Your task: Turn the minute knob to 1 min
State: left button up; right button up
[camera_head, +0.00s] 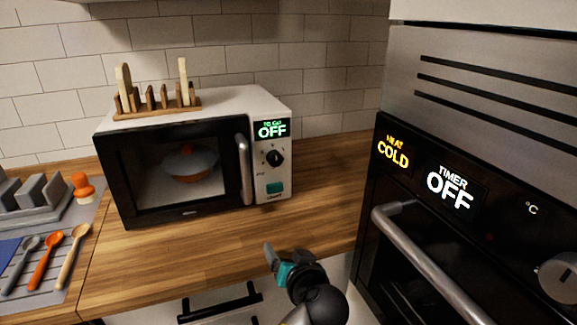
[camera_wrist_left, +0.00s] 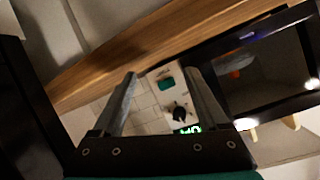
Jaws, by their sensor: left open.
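The minute knob (camera_head: 274,158) is a small round black dial on the white control panel of the microwave (camera_head: 206,103). The green display (camera_head: 272,129) above it reads OFF, and a teal start button (camera_head: 275,188) sits below it. My left gripper (camera_head: 275,258) is in front of and below the panel, above the counter's front edge, apart from the knob. In the left wrist view the picture is upside down; the open, empty left gripper (camera_wrist_left: 162,73) has the knob (camera_wrist_left: 180,112) showing between its two fingers. My right gripper is not in view.
The microwave's vertical door handle (camera_head: 244,170) stands out just left of the panel. A wooden rack (camera_head: 156,112) rests on top of the microwave. An oven with a long handle (camera_head: 430,265) is on the right. The wooden counter (camera_head: 325,205) right of the microwave is clear.

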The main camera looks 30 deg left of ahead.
aim_at(276, 161)
pick_arm(q)
jog(key=w+r+n+t+y, duration=0.2)
jog(key=w+r+n+y, duration=0.3)
jog(key=r, duration=0.7)
jog(key=w+a+m, duration=0.1)
jog(key=w+a, duration=0.4)
jog(key=w+a+m+h, duration=0.1)
jog(key=w+a, duration=0.4)
jog(key=a, duration=0.1)
jog(key=shift+w+a+f, duration=0.1)
jog(key=shift+w+f, duration=0.05)
jog(key=shift+w, duration=0.25)
jog(key=shift+c, duration=0.3)
grip_shut()
